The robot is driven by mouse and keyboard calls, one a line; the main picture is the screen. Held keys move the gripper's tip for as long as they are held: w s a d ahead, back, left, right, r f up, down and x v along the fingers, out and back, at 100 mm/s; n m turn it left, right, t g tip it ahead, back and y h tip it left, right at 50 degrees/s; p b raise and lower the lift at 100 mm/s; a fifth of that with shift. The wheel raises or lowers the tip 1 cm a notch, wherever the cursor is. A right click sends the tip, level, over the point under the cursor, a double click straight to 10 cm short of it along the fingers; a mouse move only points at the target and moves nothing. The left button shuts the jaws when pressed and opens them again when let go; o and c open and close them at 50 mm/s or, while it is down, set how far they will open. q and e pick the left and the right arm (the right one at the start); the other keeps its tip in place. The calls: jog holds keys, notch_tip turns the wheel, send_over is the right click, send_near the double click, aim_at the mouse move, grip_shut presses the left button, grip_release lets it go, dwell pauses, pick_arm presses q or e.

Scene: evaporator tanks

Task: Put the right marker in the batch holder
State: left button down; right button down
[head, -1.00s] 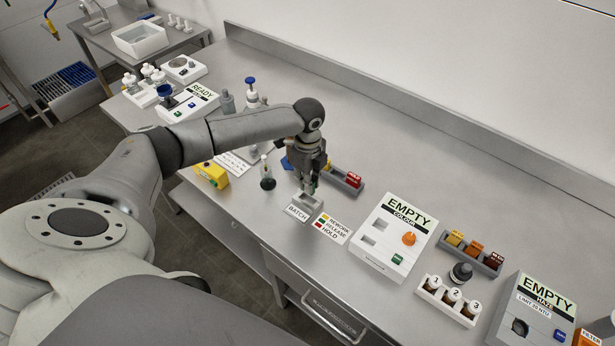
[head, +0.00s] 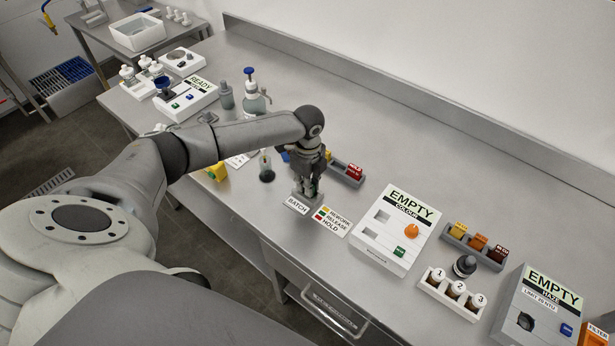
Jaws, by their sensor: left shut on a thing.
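My left gripper (head: 306,193) points down at the batch holder (head: 297,201), a small grey block with a "BATCH" label on its front. The gripper is shut on a marker, mostly hidden between the fingers; a bit of green shows there. The fingertips are right at the holder's top, and I cannot tell whether the marker is seated in it. The grey marker rack (head: 340,178) lies just behind, with a red marker (head: 355,171) at its right end. A yellow marker (head: 328,155) shows partly behind the gripper. My right gripper is not in view.
A colour legend card (head: 332,221) lies right of the holder. The white "EMPTY COLOUR" unit (head: 397,230) stands farther right, near vials and a grey "EMPTY HAZE" unit (head: 535,305). A pump bottle (head: 252,95) stands behind my arm. The bench's back right is clear.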

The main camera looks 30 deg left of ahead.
pick_arm(q)
jog(key=c, duration=1.4)
grip_release()
jog(key=shift+o, duration=0.2)
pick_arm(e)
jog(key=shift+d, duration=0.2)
pick_arm(q)
jog(key=shift+r, duration=0.1)
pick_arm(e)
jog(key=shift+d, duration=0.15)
pick_arm(q)
notch_tip(320, 180, up, 12)
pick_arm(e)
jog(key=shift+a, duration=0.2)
